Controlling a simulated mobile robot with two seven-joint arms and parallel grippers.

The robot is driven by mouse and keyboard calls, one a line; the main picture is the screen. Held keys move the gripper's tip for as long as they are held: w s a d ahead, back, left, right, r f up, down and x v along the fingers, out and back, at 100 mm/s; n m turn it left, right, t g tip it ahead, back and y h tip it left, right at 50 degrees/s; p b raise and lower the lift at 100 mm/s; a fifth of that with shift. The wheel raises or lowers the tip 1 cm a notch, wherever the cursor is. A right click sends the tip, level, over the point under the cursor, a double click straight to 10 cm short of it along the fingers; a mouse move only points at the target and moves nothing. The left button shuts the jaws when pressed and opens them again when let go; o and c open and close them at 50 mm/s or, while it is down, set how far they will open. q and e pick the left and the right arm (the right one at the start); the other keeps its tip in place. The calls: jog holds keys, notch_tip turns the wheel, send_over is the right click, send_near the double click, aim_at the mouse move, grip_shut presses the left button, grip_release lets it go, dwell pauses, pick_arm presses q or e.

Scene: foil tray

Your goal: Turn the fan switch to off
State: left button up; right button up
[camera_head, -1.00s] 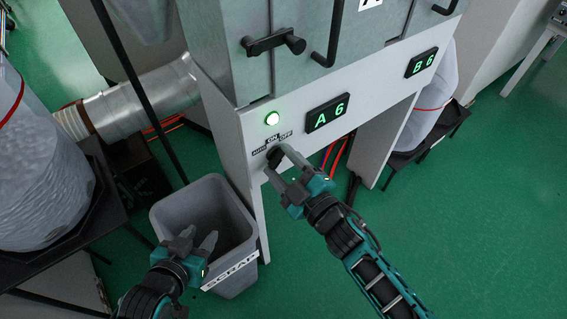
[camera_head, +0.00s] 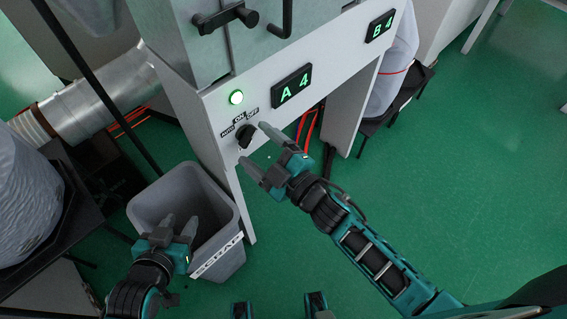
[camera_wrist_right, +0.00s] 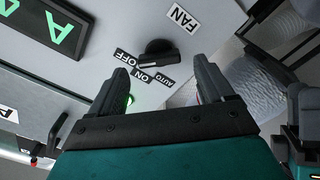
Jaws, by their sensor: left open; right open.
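The fan switch is a black rotary knob (camera_head: 245,135) on the light grey panel, under the lit green lamp (camera_head: 237,97). AUTO, ON and OFF labels surround it. In the right wrist view the knob (camera_wrist_right: 160,53) sits beside the FAN label (camera_wrist_right: 183,18), its grip bar lying roughly across the picture; I cannot tell surely which label it points at. My right gripper (camera_head: 256,149) is open and empty, its fingertips just short of the knob and apart from it. My left gripper (camera_head: 181,224) is open and empty above the scrap bin's near side.
The grey scrap bin (camera_head: 145,208) stands on the green floor below the panel. Displays read A 4 (camera_head: 292,86) and B 4 (camera_head: 380,26). A black handle (camera_head: 225,18) juts out above the lamp. A silver duct (camera_head: 95,105) lies to the left.

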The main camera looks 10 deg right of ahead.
jog(key=v, duration=1.1)
